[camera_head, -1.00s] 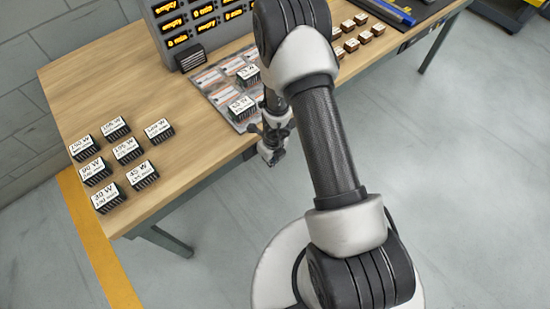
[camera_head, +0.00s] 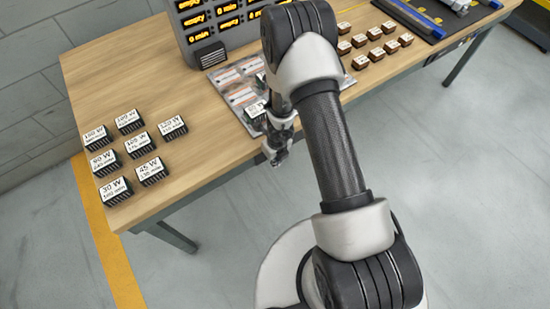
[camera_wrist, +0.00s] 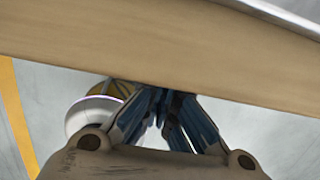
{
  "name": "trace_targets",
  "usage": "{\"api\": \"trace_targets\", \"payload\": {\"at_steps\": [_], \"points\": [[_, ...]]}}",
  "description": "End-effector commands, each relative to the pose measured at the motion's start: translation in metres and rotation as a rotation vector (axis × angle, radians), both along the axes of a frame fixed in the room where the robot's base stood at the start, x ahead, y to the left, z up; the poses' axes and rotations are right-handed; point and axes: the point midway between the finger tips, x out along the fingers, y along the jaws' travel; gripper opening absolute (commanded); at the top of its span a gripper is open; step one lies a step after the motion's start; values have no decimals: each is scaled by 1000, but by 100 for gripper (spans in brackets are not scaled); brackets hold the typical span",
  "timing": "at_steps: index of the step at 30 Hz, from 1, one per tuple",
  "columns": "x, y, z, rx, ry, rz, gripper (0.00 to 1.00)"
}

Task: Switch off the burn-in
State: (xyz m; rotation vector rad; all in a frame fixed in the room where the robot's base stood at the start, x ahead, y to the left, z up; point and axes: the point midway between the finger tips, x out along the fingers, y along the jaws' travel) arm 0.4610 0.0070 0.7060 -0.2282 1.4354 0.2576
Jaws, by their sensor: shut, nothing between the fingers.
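A grey panel (camera_head: 187,45) stands at the back of the wooden table, with rows of orange displays; legible ones read "empty" and "0 min". Its top is cut off by the frame and my arm hides its right side. No burn-in switch can be made out. A black ribbed block (camera_head: 210,55) is at the panel's foot. My gripper (camera_head: 277,160) is shut and empty, hanging just off the table's front edge, apart from the panel. In the wrist view its fingers (camera_wrist: 165,97) are together below the table edge (camera_wrist: 150,50).
Several white-topped ribbed modules with watt labels (camera_head: 148,169) stand at the table's left. A grey mat (camera_head: 239,92) with orange-marked cards lies before the panel, a module on it partly behind my arm. Small brown blocks (camera_head: 375,54) and a dark tray (camera_head: 428,25) are right. The floor in front is clear.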

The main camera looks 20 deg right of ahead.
Motion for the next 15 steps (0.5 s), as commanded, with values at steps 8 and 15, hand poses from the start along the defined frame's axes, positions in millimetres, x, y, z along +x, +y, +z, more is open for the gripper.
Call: {"api": "trace_targets", "payload": {"at_steps": [8, 15], "points": [[-1, 0, 2, 0, 1, -1, 0], [-1, 0, 14, 0, 1, -1, 0]]}}
